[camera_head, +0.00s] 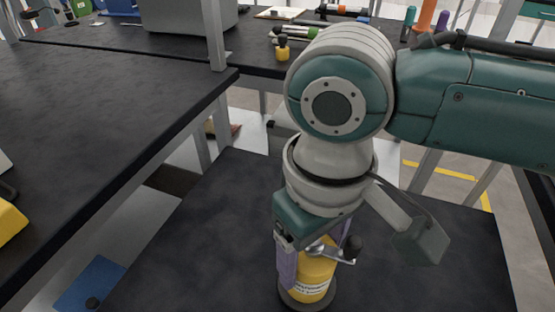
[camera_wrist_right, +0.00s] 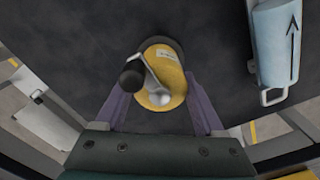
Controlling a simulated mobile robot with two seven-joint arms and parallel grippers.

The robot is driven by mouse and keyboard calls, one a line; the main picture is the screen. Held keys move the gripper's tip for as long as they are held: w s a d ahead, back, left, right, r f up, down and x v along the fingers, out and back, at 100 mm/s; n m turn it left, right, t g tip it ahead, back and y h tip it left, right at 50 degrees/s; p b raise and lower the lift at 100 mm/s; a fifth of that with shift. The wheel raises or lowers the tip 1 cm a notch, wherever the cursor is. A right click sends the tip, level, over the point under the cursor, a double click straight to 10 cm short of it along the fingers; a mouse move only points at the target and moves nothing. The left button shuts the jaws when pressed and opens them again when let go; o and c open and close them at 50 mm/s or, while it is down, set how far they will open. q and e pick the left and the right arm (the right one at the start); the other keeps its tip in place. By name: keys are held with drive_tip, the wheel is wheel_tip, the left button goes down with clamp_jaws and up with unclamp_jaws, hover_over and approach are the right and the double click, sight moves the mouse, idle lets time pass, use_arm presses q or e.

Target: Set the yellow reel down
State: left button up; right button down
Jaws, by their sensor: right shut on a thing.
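The yellow reel (camera_head: 318,272) is a yellow drum with a dark base, a white label and a metal crank with a black knob. It stands roughly upright over the dark tabletop (camera_head: 430,285), low in the head view. I cannot tell whether its base touches the top. My right gripper (camera_head: 318,258) points down, with its purple fingers on either side of the reel, shut on it. The right wrist view shows the reel (camera_wrist_right: 172,72) between the two fingers (camera_wrist_right: 160,103), its crank towards the camera. My left gripper is not in view.
A long black bench (camera_head: 110,110) runs along the left, with a yellow object (camera_head: 10,222) at its edge. A blue item (camera_head: 90,283) lies low at left. A light blue object with a black arrow (camera_wrist_right: 276,50) lies right of the reel.

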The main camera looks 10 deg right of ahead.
drive_tip(key=shift+f, duration=0.55)
unclamp_jaws()
drive_tip(key=shift+f, duration=0.15)
wheel_tip(320, 180, up, 12)
drive_tip(key=p, duration=0.3)
drive_tip(key=shift+r, duration=0.2)
